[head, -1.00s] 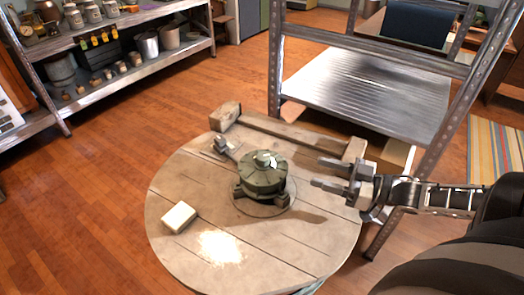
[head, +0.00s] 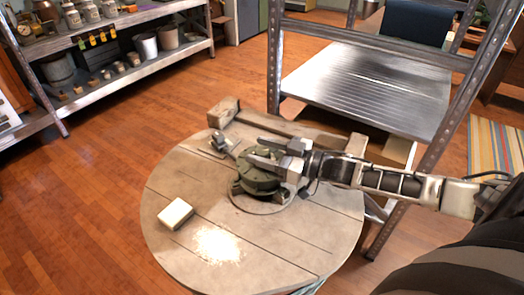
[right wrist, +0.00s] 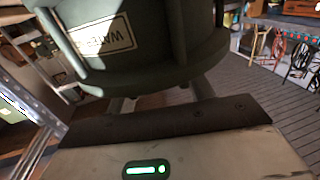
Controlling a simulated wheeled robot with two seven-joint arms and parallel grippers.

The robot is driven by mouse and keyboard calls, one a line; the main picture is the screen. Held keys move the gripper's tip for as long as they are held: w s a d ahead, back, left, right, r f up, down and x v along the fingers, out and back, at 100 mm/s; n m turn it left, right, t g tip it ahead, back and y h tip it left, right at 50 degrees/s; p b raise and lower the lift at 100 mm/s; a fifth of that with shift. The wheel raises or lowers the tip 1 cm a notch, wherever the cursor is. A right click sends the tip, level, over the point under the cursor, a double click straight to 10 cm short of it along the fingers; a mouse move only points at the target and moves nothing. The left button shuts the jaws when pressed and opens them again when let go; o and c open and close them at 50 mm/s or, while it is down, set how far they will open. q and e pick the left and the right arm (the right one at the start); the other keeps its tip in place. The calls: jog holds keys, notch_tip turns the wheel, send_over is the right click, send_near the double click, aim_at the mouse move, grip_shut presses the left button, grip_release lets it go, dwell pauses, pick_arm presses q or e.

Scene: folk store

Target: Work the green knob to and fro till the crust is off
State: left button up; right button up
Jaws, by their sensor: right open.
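The green knob (head: 259,185) sits on a round base on the round wooden table (head: 320,245). My right gripper (head: 266,152) is open and reaches in from the right, its fingers at the knob's upper part and covering some of it. In the right wrist view the green knob (right wrist: 165,58) fills the top, with a white label whose lettering is partly cut off. The gripper's fingers run under it there, and their tips are hidden. I cannot tell whether they touch it. I cannot make out any crust. My left gripper is not in view.
A pale block (head: 175,214) and a patch of light powder (head: 218,244) lie on the table's front left. A wooden bar (head: 223,111) runs along its back edge. A metal shelf rack (head: 365,90) stands close behind. The table's front is mostly clear.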

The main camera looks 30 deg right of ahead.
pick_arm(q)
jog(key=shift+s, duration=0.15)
pick_arm(e)
jog(key=shift+w+a, duration=0.15)
jog(key=shift+w, duration=0.05)
jog(key=c, duration=1)
jog(key=shift+o, duration=0.2)
jog(key=shift+f+n+g+y+b, duration=0.15)
jog(key=shift+n+g+y+b, duration=0.3)
jog(key=shift+b, duration=0.25)
jog(key=shift+y+b, duration=0.3)
jog(key=shift+y, duration=0.05)
jog(key=shift+n+g, duration=0.35)
jog(key=o, duration=1)
jog(key=shift+c, duration=0.2)
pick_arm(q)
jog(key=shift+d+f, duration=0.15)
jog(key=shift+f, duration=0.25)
